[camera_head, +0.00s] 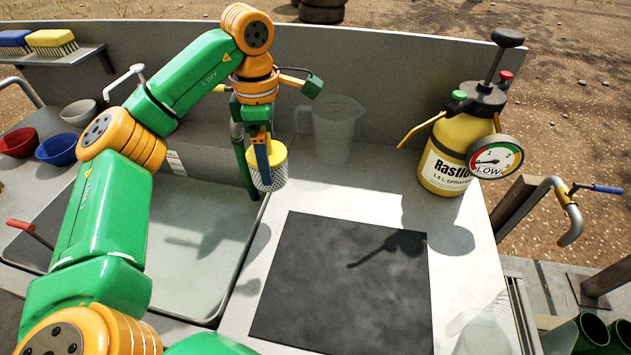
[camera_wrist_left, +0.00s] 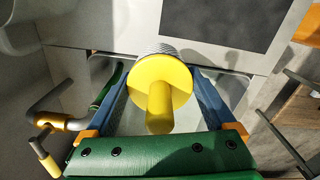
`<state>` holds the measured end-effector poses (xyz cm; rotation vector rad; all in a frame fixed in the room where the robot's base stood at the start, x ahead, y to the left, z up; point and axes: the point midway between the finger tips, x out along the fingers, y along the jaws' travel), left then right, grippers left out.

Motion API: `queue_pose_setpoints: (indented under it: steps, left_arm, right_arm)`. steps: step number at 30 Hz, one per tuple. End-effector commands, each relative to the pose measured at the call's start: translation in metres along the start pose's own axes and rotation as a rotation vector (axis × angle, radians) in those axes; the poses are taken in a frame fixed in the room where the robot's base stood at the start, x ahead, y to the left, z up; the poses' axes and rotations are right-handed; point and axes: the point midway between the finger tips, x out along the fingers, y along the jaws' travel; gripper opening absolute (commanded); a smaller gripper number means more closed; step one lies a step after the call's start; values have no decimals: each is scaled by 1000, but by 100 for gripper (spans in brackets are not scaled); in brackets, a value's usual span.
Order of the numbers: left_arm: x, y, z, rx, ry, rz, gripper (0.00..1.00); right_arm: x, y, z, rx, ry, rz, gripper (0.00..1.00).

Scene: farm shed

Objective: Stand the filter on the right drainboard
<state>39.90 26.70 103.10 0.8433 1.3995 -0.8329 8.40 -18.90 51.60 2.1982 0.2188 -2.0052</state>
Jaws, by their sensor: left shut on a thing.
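The filter (camera_head: 269,172) has a yellow cap and a grey mesh body. My left gripper (camera_head: 264,158) is shut on it and holds it upright above the right edge of the sink, beside the right drainboard (camera_head: 385,185). In the left wrist view the filter's yellow cap and knob (camera_wrist_left: 160,88) show between the two blue fingers of my left gripper (camera_wrist_left: 163,90). The filter's lower end is hidden in that view. My right gripper is not in view.
A black mat (camera_head: 345,285) covers much of the right drainboard. A clear jug (camera_head: 334,125) stands at the back and a yellow sprayer (camera_head: 455,150) at the back right. The sink (camera_head: 195,240) lies left. Bare drainboard shows between jug and mat.

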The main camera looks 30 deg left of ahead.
Motion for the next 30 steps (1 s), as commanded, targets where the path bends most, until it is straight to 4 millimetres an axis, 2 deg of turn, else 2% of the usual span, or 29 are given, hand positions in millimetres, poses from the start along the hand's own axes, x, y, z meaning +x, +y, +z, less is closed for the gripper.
queue_pose_setpoints:
  steps: [2,3,6,9,14,16,19,29,30]
  left_arm:
    - [3,16,20,2,3,-8,31]
    - [12,24,29,2,5,-7,31]
    - [41,38,44,3,3,-6,31]
    - [59,47,53,3,0,-2,31]
    - [72,54,60,3,2,-1,31]
    - [83,53,59,3,5,-5,31]
    - [99,53,59,3,4,-3,31]
    - [107,54,59,3,1,1,31]
    - [108,54,59,2,1,1,92]
  right_arm:
    - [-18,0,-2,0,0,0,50]
    - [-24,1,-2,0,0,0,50]
    - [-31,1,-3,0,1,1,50]
    - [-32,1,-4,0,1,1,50]
    - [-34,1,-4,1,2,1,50]
    - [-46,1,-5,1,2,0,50]
    - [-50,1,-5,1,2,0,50]
    - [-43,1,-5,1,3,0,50]
    - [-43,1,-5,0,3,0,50]
